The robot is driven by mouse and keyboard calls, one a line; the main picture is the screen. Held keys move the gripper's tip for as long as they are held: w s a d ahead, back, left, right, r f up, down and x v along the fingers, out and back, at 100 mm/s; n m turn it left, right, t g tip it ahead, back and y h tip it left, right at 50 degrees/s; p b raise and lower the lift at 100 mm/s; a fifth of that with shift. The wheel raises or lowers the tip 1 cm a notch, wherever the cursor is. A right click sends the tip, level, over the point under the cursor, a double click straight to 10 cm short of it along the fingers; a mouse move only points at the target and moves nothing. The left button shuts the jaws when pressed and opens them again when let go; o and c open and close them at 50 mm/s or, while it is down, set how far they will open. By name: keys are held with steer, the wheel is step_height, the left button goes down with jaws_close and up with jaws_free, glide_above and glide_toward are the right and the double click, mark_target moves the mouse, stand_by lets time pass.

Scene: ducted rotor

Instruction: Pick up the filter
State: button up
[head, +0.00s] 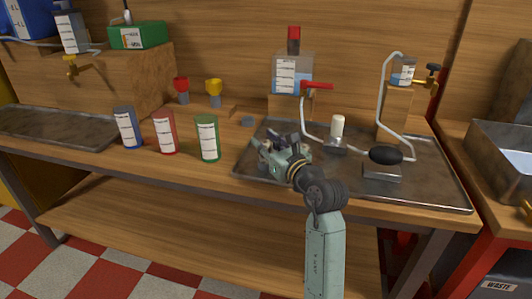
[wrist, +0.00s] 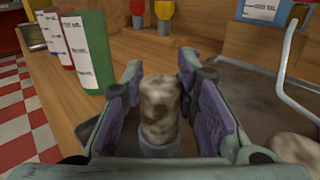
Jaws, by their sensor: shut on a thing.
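A mottled, dirty off-white cylindrical filter (wrist: 160,100) stands upright between the fingers of my gripper (wrist: 160,105) in the wrist view, with a grey round base (wrist: 158,148) at its lower end. My gripper is shut on this filter. In the head view my gripper (head: 272,146) is low over the left part of the metal tray (head: 440,185) and hides the filter.
Blue (head: 127,128), red (head: 165,131) and green (head: 208,139) labelled cans stand left of the tray. A clear tank (head: 292,74) with a red tap stands behind. A bent pipe (head: 383,95) and a black bulb (head: 386,155) are at the right. The wooden bench front is clear.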

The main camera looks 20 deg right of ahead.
jaws_close()
steer(key=shift+r, duration=0.15)
